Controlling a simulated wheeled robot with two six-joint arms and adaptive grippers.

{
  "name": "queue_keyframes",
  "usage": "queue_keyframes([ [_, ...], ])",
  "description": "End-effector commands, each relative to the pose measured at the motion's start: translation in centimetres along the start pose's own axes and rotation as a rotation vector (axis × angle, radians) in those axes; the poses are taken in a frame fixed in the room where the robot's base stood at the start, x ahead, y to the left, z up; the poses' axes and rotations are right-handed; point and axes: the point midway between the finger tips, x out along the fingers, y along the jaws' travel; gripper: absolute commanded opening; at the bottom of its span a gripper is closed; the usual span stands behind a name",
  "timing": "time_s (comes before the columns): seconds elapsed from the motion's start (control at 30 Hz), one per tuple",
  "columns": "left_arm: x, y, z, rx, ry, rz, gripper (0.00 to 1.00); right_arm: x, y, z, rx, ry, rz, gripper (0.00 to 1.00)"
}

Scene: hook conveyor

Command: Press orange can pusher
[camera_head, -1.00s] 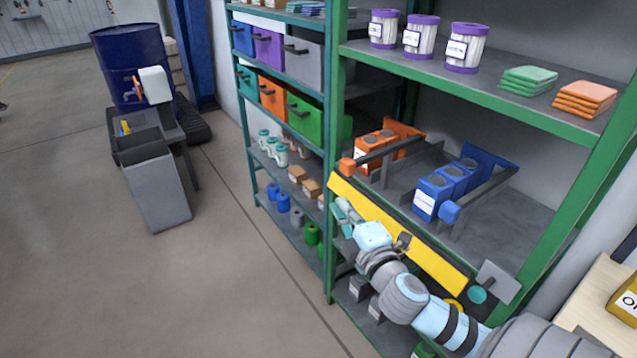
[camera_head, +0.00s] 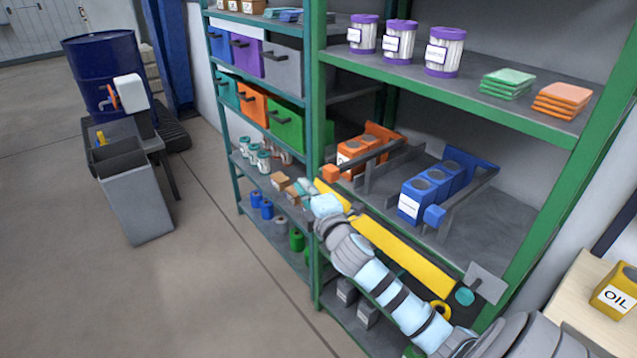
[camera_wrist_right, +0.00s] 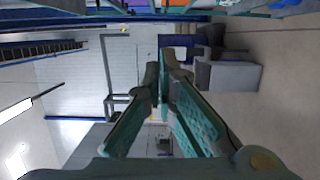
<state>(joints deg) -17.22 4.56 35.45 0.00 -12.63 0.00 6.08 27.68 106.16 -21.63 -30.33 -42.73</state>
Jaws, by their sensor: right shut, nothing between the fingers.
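The orange can pusher has an orange front block (camera_head: 330,173), a grey side bar and an orange back plate (camera_head: 383,134). Orange cans (camera_head: 354,151) stand in its lane on the middle shelf. My right gripper (camera_head: 303,186) is just left of and below the front block, beyond the shelf's front edge, apart from the block as far as I can tell. Its fingers look shut with nothing between them. The right wrist view shows the gripper (camera_wrist_right: 163,66) pointing at the far room, with no pusher in sight. My left gripper is not in view.
A blue pusher (camera_head: 434,216) with blue cans (camera_head: 425,190) stands to the right on the same shelf. The yellow shelf edge (camera_head: 395,250) runs under my right arm. Purple-lidded tubs (camera_head: 399,42) stand above. Floor (camera_head: 215,270) at the left is open.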

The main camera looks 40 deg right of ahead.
Motion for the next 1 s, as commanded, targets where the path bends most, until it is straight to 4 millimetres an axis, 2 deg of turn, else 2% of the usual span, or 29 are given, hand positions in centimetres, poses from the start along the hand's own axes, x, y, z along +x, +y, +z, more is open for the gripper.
queue_keyframes([
  [0.1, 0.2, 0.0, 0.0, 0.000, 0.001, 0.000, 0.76, 0.3, -0.2, 2.2, -0.011, -0.002, -0.003, 0.00],
  [0.2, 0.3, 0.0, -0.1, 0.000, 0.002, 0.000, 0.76, 0.5, -0.2, 3.1, -0.010, 0.000, -0.003, 0.00],
  [0.67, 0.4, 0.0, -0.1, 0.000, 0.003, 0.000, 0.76, 0.7, -0.2, 4.0, -0.009, 0.000, -0.004, 0.00],
  [0.77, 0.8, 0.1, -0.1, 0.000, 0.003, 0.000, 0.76, 1.1, -0.3, 5.4, -0.012, -0.001, -0.003, 0.00],
  [1.0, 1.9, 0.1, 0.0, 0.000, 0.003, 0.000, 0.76, 2.4, -0.3, 10.3, -0.012, -0.004, -0.003, 0.00],
])
